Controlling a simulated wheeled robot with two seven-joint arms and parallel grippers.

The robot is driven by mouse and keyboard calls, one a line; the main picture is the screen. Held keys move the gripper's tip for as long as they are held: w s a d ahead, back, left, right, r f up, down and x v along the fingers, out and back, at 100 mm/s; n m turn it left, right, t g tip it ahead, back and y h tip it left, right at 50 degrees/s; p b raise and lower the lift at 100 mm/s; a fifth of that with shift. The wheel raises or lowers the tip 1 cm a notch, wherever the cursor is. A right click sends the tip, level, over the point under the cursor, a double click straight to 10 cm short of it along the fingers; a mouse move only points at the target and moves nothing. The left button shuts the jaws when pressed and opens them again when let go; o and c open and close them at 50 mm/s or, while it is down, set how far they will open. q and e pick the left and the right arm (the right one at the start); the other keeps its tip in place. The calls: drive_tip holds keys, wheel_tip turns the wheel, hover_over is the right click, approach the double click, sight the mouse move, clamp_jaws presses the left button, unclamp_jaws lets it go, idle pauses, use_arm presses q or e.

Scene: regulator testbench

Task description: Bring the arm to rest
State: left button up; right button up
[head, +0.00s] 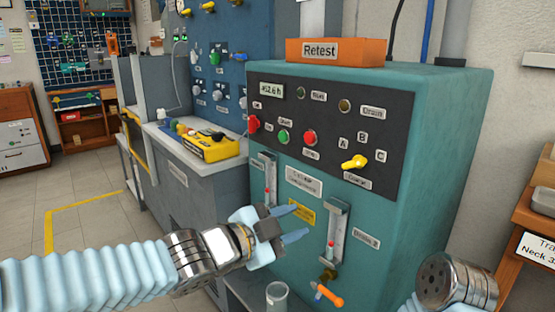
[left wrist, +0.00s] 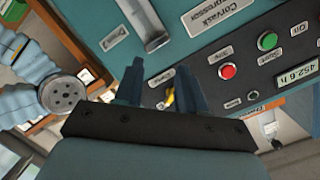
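My left gripper (head: 296,223) is in front of the teal compressor cabinet (head: 445,130), with its two blue fingers spread apart and nothing between them. In the left wrist view the fingers (left wrist: 162,72) are also apart, and the cabinet's dark control panel (left wrist: 215,85) lies beyond them. The yellow selector knob (head: 354,162) shows partly behind the fingers in that view (left wrist: 170,97). I cannot tell the exact gap to the cabinet, but no contact shows. My right arm (head: 455,281) shows at the bottom right; its gripper fingers are not in view.
An orange Retest sign (head: 336,51) stands on top of the cabinet. An orange-handled valve (head: 328,293) sticks out low in front, near a clear cup (head: 277,293). A grey bench (head: 190,160) with a yellow box (head: 208,147) stands left. Wooden shelving (head: 535,215) is at the right.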

use_arm(q)
drive_tip(key=w+a+f+n+g+y, duration=0.1)
drive_tip(key=a+f+n+g+y, duration=0.3)
drive_tip(key=f, duration=1.1)
drive_tip(key=w+a+f+n+y, duration=0.1)
drive_tip(key=a+f+n, duration=0.35)
drive_tip(key=f, duration=1.05)
drive_tip(key=s+a+f+n+g+y, duration=0.1)
drive_tip(key=s+a+f+n+g, duration=0.2)
drive_tip(key=s+f+n, duration=0.3)
drive_tip(key=s+a+f+n+g+y, duration=0.2)
drive_tip(key=s+f+n, duration=0.3)
drive_tip(key=s+f, duration=0.7)
wheel_tip(320, 180, down, 6)
drive_tip(key=shift+s+a+r+n+g, duration=0.15)
drive_tip(key=shift+s+a+n+g, duration=0.25)
drive_tip(key=shift+a, duration=0.45)
drive_tip(key=shift+w, duration=0.1)
